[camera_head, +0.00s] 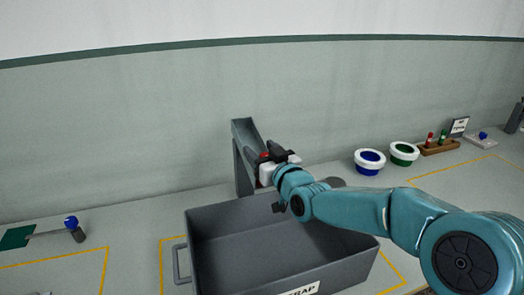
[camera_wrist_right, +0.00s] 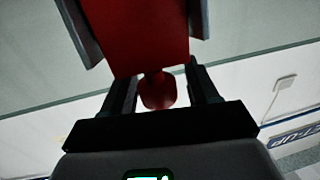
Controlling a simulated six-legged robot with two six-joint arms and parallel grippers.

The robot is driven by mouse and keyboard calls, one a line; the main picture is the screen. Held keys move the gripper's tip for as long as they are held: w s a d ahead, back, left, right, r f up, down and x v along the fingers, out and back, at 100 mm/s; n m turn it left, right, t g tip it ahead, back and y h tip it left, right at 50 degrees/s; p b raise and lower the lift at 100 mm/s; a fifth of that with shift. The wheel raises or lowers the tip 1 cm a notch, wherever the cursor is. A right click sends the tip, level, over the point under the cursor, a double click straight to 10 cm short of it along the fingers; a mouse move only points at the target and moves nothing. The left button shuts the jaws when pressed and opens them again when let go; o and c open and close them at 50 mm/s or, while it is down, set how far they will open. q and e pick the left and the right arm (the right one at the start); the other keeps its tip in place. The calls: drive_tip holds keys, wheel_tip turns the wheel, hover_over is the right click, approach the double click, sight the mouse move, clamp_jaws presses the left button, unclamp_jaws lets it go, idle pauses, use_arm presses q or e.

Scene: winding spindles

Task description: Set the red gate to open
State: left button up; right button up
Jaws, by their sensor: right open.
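The red gate (camera_wrist_right: 145,35) fills the top of the right wrist view as a red plate between the dark side walls of the chute (camera_wrist_right: 78,30). Its rounded red knob (camera_wrist_right: 157,92) hangs toward me, between the two dark fingers of my right gripper (camera_wrist_right: 163,85). The fingers are open, with a gap on each side of the knob. In the head view my right gripper (camera_head: 271,160) is at the front of the grey chute (camera_head: 244,135), and only a small bit of red (camera_head: 264,156) shows there. My left gripper is in neither view.
A grey scrap bin (camera_head: 215,250) stands on the table below my right arm. A blue-centred bowl (camera_head: 369,168) and a green-centred bowl (camera_head: 404,160) stand to the right, with a wooden rack (camera_head: 438,148) beyond. A blue-topped post (camera_head: 74,231) stands at left.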

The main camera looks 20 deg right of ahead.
clamp_jaws()
wheel_tip(320, 180, up, 5)
drive_tip(key=shift+r, duration=0.15)
drive_tip(key=shift+c, duration=0.5)
unclamp_jaws()
drive_tip(key=shift+o, duration=0.5)
drive_tip(key=shift+s+r, duration=0.1)
drive_tip(key=shift+s, duration=0.05)
